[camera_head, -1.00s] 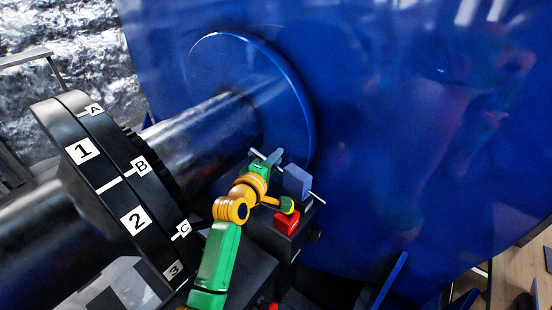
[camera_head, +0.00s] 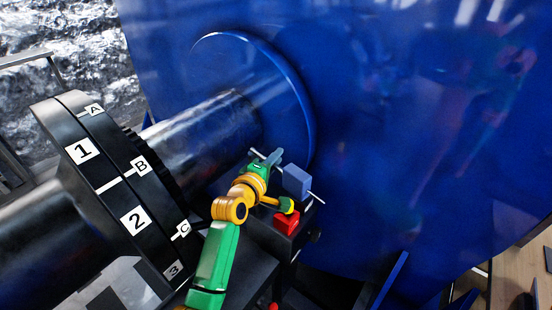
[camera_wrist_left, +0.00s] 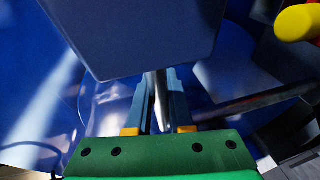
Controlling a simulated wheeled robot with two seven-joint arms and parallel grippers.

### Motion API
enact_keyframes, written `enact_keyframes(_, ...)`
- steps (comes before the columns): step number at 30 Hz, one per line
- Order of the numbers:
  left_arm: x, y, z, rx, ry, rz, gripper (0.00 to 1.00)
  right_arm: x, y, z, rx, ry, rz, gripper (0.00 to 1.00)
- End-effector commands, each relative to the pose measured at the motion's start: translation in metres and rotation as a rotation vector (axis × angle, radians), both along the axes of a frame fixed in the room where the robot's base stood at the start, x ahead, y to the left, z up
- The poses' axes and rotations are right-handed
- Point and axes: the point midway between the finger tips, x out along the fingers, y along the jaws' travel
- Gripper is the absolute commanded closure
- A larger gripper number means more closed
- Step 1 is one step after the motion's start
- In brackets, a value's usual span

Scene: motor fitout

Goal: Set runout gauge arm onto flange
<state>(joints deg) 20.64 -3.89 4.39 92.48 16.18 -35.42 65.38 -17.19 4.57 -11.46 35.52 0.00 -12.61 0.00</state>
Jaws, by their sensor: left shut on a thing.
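The black flange coupling (camera_head: 113,188) sits on the shaft at the left in the head view, with labels 1, 2, 3 on one half and A, B, C on the other. My left gripper (camera_head: 273,159) is to the right of the flange, apart from it. It is shut on a thin metal rod (camera_wrist_left: 160,88), which I take to be part of the gauge arm. A blue-grey block (camera_head: 297,181) is beside the gripper and fills the top of the left wrist view (camera_wrist_left: 135,35). My right gripper cannot be made out.
A dark box (camera_head: 284,236) with a red block (camera_head: 287,222) on it stands below the gripper. A yellow-and-green part close by is unclear. The bare shaft (camera_head: 200,138) runs from the flange to the large blue motor housing (camera_head: 420,150).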

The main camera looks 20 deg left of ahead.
Motion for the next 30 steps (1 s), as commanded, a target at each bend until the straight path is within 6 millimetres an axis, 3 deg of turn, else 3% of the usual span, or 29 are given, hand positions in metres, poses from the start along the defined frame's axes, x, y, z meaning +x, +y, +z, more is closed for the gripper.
enact_keyframes(7, -0.007, 0.002, 0.002, 0.004, -0.007, -0.11, 1.0, 0.0, 0.0, -0.002, 0.0, 0.0, 0.0, 1.0)
enact_keyframes(15, -0.008, 0.002, 0.002, 0.002, -0.006, -0.117, 1.0, 0.0, 0.0, -0.002, 0.0, 0.0, 0.0, 1.0)
enact_keyframes(16, -0.008, 0.002, 0.002, 0.002, -0.006, -0.117, 0.75, 0.0, 0.0, -0.002, 0.0, 0.0, 0.0, 1.0)
enact_keyframes(19, -0.008, 0.002, 0.002, 0.002, -0.005, -0.117, 0.5, 0.0, 0.0, -0.002, 0.0, 0.0, 0.0, 1.0)
enact_keyframes(30, -0.015, 0.004, 0.002, 0.002, -0.003, -0.117, 0.5, 0.0, 0.0, -0.002, 0.0, 0.0, 0.0, 1.0)
